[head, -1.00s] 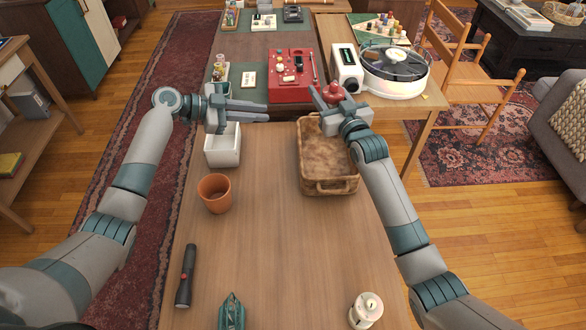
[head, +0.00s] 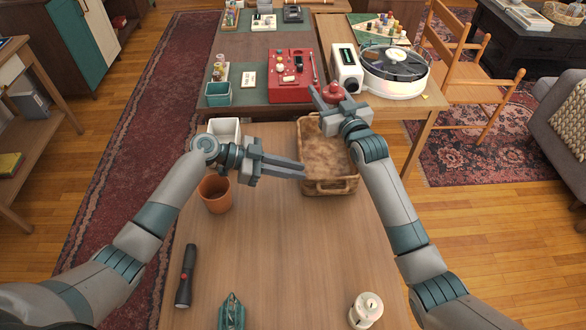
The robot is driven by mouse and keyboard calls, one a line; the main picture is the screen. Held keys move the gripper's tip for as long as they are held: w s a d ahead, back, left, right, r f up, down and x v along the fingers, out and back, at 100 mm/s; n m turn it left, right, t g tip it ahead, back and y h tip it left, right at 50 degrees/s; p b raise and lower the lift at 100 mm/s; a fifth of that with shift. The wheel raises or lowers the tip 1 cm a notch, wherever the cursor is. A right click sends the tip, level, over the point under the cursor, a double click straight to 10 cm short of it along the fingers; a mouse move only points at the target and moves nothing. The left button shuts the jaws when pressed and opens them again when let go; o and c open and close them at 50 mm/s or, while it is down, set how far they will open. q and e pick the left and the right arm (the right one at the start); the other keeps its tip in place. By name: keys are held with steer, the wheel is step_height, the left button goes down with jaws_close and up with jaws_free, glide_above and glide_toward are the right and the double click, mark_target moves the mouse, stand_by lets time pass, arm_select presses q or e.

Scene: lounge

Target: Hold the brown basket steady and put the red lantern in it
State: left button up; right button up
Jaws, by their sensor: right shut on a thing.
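The brown basket (head: 325,150) stands on the near wooden table, right of its middle. It looks empty, though my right gripper hides part of its far end. The red lantern (head: 334,91) shows at my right gripper (head: 322,98), which is shut on it over the basket's far end. The gripper hides the lantern's lower part. My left gripper (head: 304,170) is open, its two fingers pointing right with a gap between them. Their tips are at the basket's left wall near its front corner; I cannot tell whether they touch it.
A terracotta pot (head: 214,195) and a white bin (head: 233,128) stand left of the basket. A black flashlight (head: 186,276), a teal lantern (head: 231,312) and a white lantern (head: 366,309) are nearer. The table's middle front is clear.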

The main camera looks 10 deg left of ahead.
mark_target(330, 178)
arm_select(q)
steer(key=shift+d, duration=0.15)
steer(key=x, duration=1.1)
steer(key=shift+w+d+f, duration=0.15)
steer(key=shift+d+f, duration=0.1)
steer(key=shift+d, duration=0.05)
jaws_close()
